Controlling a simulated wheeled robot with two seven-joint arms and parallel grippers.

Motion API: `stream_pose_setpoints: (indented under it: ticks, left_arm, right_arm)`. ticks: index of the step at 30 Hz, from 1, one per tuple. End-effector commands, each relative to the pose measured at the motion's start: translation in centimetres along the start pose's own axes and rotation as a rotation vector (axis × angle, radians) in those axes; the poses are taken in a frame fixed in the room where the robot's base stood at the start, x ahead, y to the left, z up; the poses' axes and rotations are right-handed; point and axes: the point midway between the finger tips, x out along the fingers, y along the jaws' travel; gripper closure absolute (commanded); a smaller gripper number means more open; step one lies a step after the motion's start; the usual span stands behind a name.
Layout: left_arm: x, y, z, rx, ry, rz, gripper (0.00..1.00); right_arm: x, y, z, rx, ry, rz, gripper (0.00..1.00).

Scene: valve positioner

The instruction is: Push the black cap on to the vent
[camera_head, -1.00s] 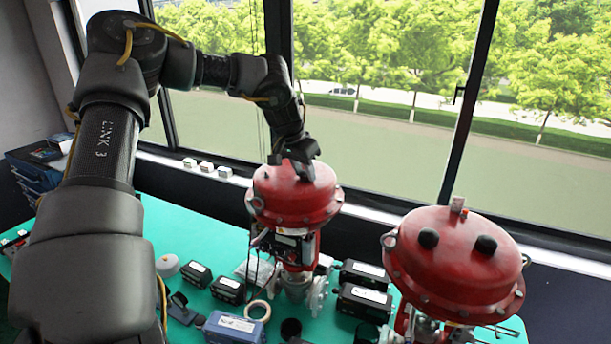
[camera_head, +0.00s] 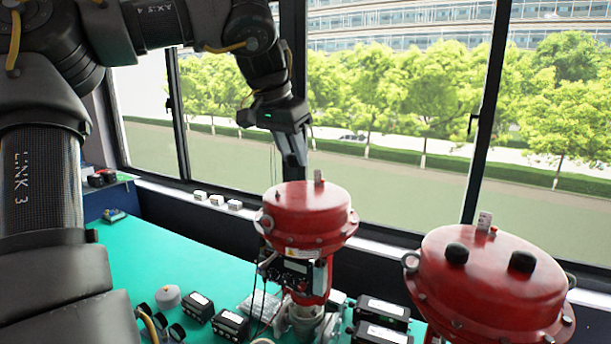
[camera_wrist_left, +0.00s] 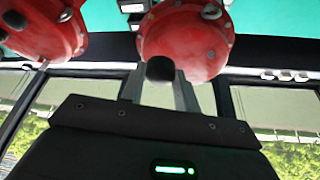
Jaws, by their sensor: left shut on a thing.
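My left gripper (camera_head: 294,158) hangs above and slightly left of the middle red actuator (camera_head: 308,218), clear of its top. The right red actuator (camera_head: 480,290) carries two black caps (camera_head: 457,253) and a pale upright fitting (camera_head: 484,221). My right gripper is not in view.
The green table (camera_head: 150,250) holds several black boxes (camera_head: 230,323) and a grey round knob (camera_head: 168,297) around the middle actuator's base. Small white blocks (camera_head: 217,199) line the window sill. The table's left part is mostly clear.

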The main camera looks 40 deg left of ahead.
Motion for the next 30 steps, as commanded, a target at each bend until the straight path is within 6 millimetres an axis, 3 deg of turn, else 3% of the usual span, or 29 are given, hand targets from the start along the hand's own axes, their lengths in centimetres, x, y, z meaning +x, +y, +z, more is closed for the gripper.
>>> stream_pose_setpoints:
  ticks: [3,11,16,20,25,30]
  left_arm:
    - [-1.0,0.4,1.1,0.001,0.002,-0.001,0.92]
    - [-2.0,0.7,1.8,-0.001,-0.001,0.000,0.92]
    - [-1.9,0.1,1.3,-0.007,-0.004,0.001,0.92]
    - [-0.5,-2.7,0.2,-0.048,-0.007,-0.015,0.92]
    - [3.1,-8.5,-1.5,0.058,-0.006,0.032,0.92]
    - [6.1,-12.6,-2.3,0.266,-0.001,0.111,0.92]
  right_arm:
    - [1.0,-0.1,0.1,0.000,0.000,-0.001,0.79]
    - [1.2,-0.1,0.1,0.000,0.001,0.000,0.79]
    - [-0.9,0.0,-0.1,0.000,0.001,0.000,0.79]
    - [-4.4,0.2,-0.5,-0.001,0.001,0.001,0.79]
    - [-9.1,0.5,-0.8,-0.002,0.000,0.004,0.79]
    - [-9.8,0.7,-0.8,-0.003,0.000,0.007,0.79]
